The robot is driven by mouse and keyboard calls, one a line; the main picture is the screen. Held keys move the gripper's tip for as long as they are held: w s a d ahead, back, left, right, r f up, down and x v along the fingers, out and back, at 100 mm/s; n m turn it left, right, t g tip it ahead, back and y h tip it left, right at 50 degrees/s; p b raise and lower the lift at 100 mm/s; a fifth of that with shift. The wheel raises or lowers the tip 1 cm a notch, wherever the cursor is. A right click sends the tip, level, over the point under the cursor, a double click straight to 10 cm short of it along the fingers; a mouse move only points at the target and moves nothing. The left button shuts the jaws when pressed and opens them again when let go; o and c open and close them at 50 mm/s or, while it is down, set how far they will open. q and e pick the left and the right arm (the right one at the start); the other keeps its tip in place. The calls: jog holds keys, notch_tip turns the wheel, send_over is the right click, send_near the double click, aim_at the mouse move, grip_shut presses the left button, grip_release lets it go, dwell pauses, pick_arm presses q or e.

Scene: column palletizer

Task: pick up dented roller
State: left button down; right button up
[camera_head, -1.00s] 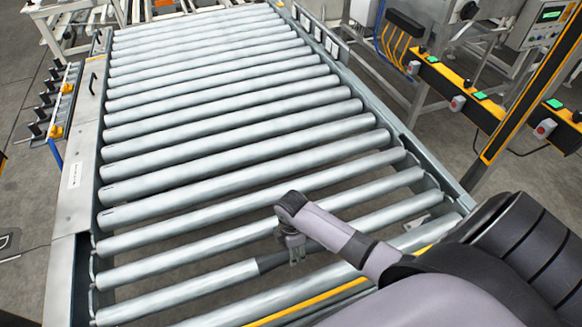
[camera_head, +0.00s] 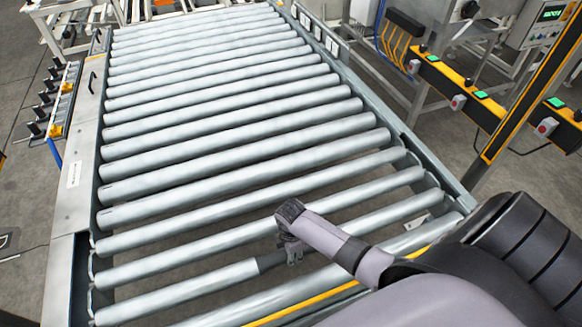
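A conveyor roller near the front (camera_head: 190,289) has a dark grey section (camera_head: 271,262) at its middle, unlike the plain pale rollers behind it. I cannot make out a dent at this size. My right gripper (camera_head: 293,256) points down at this roller, at the right end of the dark section. Its fingers are at or touching the roller, but their spacing is too small to read. My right forearm hides part of the roller's right side. My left gripper is not in view.
The conveyor bed has many parallel rollers between a left side rail (camera_head: 75,190) and a right side rail (camera_head: 435,165). A yellow strip (camera_head: 305,302) runs along the near edge. A yellow post (camera_head: 535,80) and a yellow button rail (camera_head: 455,87) stand at right. The roller tops are clear.

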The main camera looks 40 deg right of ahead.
grip_shut()
dwell(0.3)
